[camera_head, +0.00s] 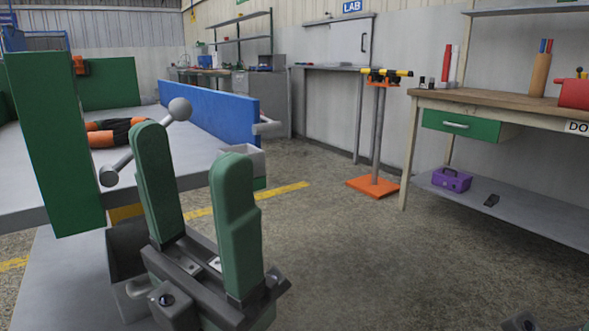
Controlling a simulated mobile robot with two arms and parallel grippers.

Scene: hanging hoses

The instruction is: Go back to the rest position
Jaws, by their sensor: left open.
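My left gripper (192,150) stands in the left foreground with its two green fingers pointing up. The fingers are apart and I see nothing held between them. A grey bar with a ball at each end (178,109) shows behind the left finger, which hides part of it. An orange and black hose-like piece (103,138) lies on the grey table (205,138) behind the gripper. My right gripper cannot be made out; only a small dark part shows at the bottom right edge.
A blue panel (215,108) edges the table, and a green panel (55,145) rises at left. A stand with an orange base (373,187) bears a yellow and black piece (389,73). A workbench (485,98) stands at right. The floor between (360,240) is clear.

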